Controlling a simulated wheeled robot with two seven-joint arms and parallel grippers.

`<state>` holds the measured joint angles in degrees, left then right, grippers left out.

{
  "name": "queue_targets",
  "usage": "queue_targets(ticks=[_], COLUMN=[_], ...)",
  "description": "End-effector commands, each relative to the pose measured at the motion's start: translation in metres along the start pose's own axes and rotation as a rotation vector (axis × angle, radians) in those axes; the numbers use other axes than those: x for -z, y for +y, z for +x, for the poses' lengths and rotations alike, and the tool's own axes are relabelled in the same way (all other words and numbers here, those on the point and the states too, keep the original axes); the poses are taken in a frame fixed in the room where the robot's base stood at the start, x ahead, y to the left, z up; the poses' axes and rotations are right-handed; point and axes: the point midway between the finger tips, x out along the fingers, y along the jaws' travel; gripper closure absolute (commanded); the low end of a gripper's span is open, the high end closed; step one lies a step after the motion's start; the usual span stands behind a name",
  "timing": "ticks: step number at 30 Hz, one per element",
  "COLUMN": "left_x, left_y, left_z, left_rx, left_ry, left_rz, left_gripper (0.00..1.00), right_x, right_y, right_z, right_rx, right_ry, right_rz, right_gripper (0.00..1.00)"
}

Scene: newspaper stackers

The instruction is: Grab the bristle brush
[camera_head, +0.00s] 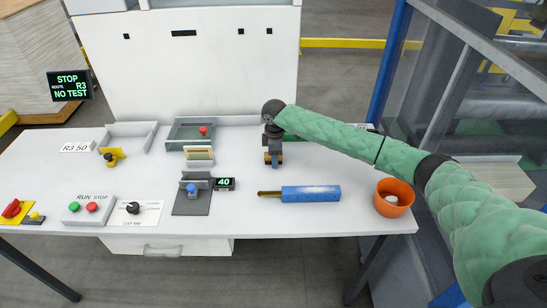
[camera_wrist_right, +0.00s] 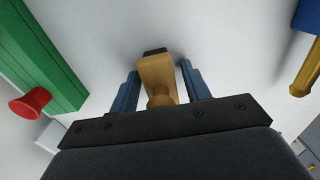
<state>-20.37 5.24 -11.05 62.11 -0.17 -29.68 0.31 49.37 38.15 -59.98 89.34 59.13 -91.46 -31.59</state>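A tan wooden piece with a dark end (camera_wrist_right: 155,70), which I take for the bristle brush, stands between the fingers of my right gripper (camera_wrist_right: 158,82) in the right wrist view. Narrow gaps show between it and both blue fingers, so the gripper is open around it. Its bristles cannot be made out clearly. In the head view my right gripper (camera_head: 273,158) points down at the table, back of centre, and mostly hides the tan piece. My left gripper is not in view.
A blue bar with a brass-coloured end (camera_head: 312,194) lies in front of my right gripper. An orange pot (camera_head: 393,191) stands near the right edge. A green block with a red knob (camera_wrist_right: 45,65) is close by. Trays, buttons and a grey fixture (camera_head: 192,205) fill the left.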

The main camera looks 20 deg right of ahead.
Motion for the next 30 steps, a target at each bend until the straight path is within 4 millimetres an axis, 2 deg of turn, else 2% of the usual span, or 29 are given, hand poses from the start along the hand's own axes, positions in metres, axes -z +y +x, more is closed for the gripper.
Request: queue_targets(ticks=[1, 6, 17, 20, 30], left_x=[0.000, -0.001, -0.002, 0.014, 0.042], left_y=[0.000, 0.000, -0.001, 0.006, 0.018], left_z=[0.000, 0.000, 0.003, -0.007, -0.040], left_rx=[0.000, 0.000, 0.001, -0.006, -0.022], left_ry=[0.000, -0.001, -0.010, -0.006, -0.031], left_rz=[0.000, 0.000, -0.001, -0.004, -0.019], left_gripper=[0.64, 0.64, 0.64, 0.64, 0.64], right_x=[0.000, 0.000, 0.000, 0.001, 0.000], right_y=[0.000, 0.000, 0.001, 0.001, 0.001], right_z=[0.000, 0.000, -0.006, -0.016, -0.071], right_rx=[0.000, 0.000, -0.001, -0.002, -0.002], right_ry=[0.000, 0.000, 0.000, 0.002, 0.001], right_rz=[0.000, 0.000, 0.000, -0.001, 0.000], right_gripper=[0.63, 0.93, 0.93, 0.93, 0.93])
